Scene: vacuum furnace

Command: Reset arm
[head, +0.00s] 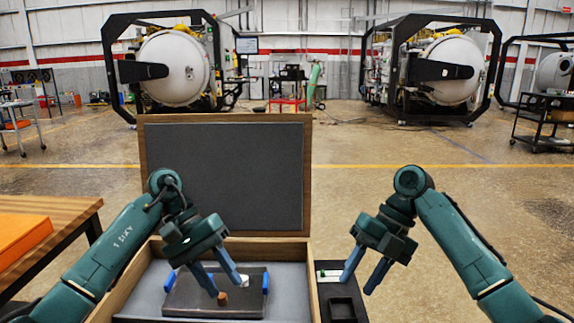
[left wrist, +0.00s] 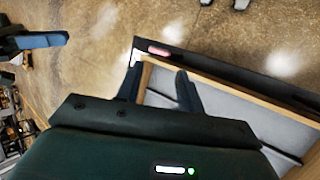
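My left gripper (head: 226,288) hangs over an open wooden case (head: 134,286), its two blue fingers apart. In the left wrist view the fingers (left wrist: 159,92) also stand apart with nothing between them, near a case corner. A dark plate (head: 190,296) with a blue piece at each end lies in the case. A small copper-brown piece (head: 222,298) is on it near the left fingertips; whether they touch cannot be told. A small white piece (head: 244,280) is just right of the fingers. My right gripper (head: 358,285) is open and empty, beside a black tray.
The case's upright lid (head: 225,175) stands behind the left gripper. The black tray (head: 325,300) adjoins the case's right side. A wooden table (head: 60,213) with an orange top piece is at left. Vacuum furnaces (head: 175,68) stand far back. Floor at right is clear.

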